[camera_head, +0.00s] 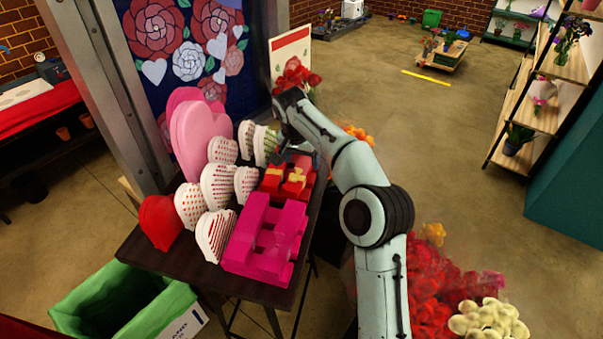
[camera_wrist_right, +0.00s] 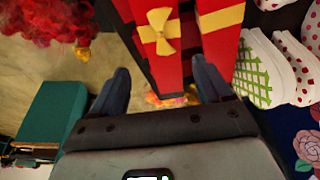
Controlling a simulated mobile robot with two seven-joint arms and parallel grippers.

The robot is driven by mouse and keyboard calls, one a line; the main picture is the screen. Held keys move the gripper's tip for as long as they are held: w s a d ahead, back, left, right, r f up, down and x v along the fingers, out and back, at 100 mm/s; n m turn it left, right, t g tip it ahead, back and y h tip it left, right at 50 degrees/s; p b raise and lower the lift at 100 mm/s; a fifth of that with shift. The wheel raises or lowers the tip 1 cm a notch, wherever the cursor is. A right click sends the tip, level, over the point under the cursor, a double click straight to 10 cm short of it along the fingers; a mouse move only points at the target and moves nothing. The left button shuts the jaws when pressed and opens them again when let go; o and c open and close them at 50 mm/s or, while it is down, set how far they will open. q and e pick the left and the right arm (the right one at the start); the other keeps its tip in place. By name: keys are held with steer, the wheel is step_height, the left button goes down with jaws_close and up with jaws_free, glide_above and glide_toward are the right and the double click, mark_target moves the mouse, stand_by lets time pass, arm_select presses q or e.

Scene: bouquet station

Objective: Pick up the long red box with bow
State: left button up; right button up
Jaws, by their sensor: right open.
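Two long red boxes with yellow bows lie side by side on the dark table. In the head view the nearer-right red box with bow (camera_head: 297,187) and the other red box (camera_head: 271,180) sit behind the pink boxes. My right gripper (camera_head: 287,155) is over their far end, partly hidden by its arm. In the right wrist view my right gripper (camera_wrist_right: 159,66) is open. One red box with a gold bow (camera_wrist_right: 160,53) shows between its fingers; I cannot tell whether they touch it. The second red box (camera_wrist_right: 217,45) is beside it. My left gripper is out of view.
Bright pink boxes (camera_head: 265,240) lie at the table's near end. White patterned heart boxes (camera_head: 218,186) and a red heart box (camera_head: 160,222) line its left side. A green-lined bin (camera_head: 120,305) is below the table.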

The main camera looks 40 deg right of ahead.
mark_target(301, 169)
steer(key=x, duration=0.5)
steer(key=shift+w+a+f, duration=0.1)
steer(key=shift+w+f, duration=0.05)
steer(key=shift+w, duration=0.05)
steer(key=c, duration=1.2)
